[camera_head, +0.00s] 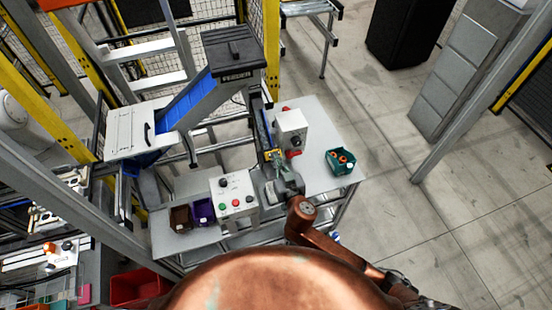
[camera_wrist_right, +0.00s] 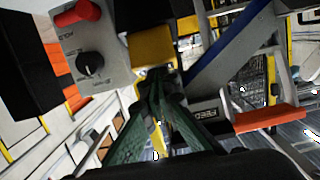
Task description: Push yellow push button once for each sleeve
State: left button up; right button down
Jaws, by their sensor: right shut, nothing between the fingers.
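A yellow block (camera_wrist_right: 152,46), which looks like the yellow push button, sits beside a grey control box in the right wrist view. In the head view it is a small yellow patch (camera_head: 272,155) below the white control box. My right gripper (camera_wrist_right: 155,78) is shut and empty, its fingertips just below the yellow block; I cannot tell whether they touch it. It also shows in the head view (camera_head: 278,162), by the yellow patch. Orange ring-shaped parts (camera_head: 343,157), possibly the sleeves, lie in a dark green bin (camera_head: 336,169) to the right. My left gripper is not in view.
The white control box (camera_head: 291,125) has a black knob and red parts. A second box (camera_head: 225,184) with several buttons stands left of my right gripper, beside purple (camera_head: 203,211) and brown (camera_head: 181,218) bins. A blue chute (camera_head: 187,98) rises behind. The grey tabletop (camera_head: 325,125) is partly clear.

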jog(key=f+b, duration=0.1)
jog(key=w+f+b, duration=0.1)
jog(key=f+b, duration=0.1)
jog(key=w+f+b, duration=0.1)
jog(key=b, duration=0.1)
jog(key=shift+w+a+f, duration=0.25)
jog(key=shift+a, duration=0.15)
jog(key=shift+f, duration=0.15)
dwell(0.8)
jog(key=shift+s+r+p, duration=0.15)
jog(key=shift+r+p, duration=0.4)
jog(key=shift+p, duration=0.1)
jog(key=r+v, duration=0.2)
jog(key=v, duration=1)
jog(key=shift+r, duration=0.25)
